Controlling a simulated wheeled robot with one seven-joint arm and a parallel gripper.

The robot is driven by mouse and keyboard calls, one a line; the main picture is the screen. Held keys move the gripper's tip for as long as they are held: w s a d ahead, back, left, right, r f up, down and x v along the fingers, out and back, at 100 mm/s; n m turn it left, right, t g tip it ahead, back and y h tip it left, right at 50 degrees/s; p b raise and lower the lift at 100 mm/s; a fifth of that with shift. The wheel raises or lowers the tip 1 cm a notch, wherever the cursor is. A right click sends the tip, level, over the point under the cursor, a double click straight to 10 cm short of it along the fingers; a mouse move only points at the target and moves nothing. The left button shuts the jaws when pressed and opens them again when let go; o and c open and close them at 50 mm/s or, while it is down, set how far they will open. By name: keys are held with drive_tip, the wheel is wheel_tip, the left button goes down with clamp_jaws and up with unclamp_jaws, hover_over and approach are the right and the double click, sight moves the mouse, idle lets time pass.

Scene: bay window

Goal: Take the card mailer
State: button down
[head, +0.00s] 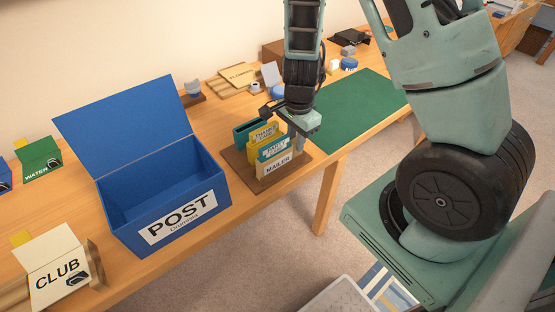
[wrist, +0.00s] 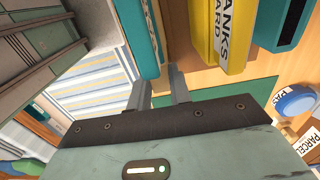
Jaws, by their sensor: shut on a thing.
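The card mailer (head: 274,168) is the cream, front-most piece in a small rack of cards, with a label reading MAILER. It stands upright in the rack. Directly behind it is a teal party card (head: 262,154), then a yellow thanks card (head: 256,137), also seen in the wrist view (wrist: 238,40). My gripper (head: 299,142) is at the right end of the front pieces. Its two fingers (wrist: 160,88) are close together in the wrist view, shut on the mailer's edge as far as I can tell. The exact contact is hidden.
The brown rack base (head: 236,170) stands near the table's front edge. A blue open POST box (head: 135,205) is close on the left. A dark teal piece (head: 241,135) stands behind the cards. A green mat (head: 360,105) lies clear on the right.

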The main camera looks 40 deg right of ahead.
drive_tip(key=shift+r+p, duration=0.75)
drive_tip(key=shift+p, duration=0.05)
drive_tip(key=shift+r+p, duration=1.75)
drive_tip(key=shift+p, duration=0.05)
